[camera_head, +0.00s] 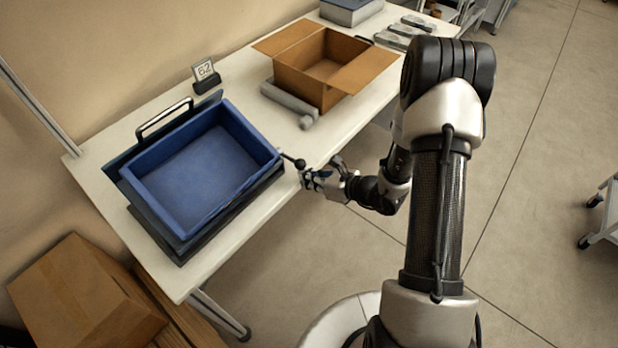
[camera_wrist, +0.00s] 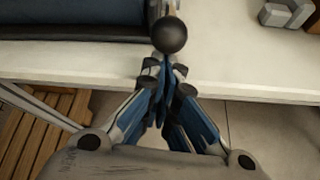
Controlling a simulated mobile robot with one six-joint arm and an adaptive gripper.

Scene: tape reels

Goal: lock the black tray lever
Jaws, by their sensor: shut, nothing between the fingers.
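The black lever (camera_head: 293,160) sticks out from the right side of the dark tray base (camera_head: 152,222) and ends in a round black knob. In the wrist view the lever's knob (camera_wrist: 170,35) is just beyond my fingertips, near the top centre. My gripper (camera_head: 308,179) is at the table's front edge, right beside the knob. In the wrist view my gripper (camera_wrist: 163,68) has its fingertips together with nothing held. I cannot tell whether the fingertips touch the knob. An empty blue tray (camera_head: 203,170) sits in the base.
An open cardboard box (camera_head: 305,88), a grey roller-like piece (camera_head: 290,100) and a number 62 sign (camera_head: 204,72) stand farther back on the white table (camera_head: 255,228). A closed carton (camera_head: 80,295) is on the lower left.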

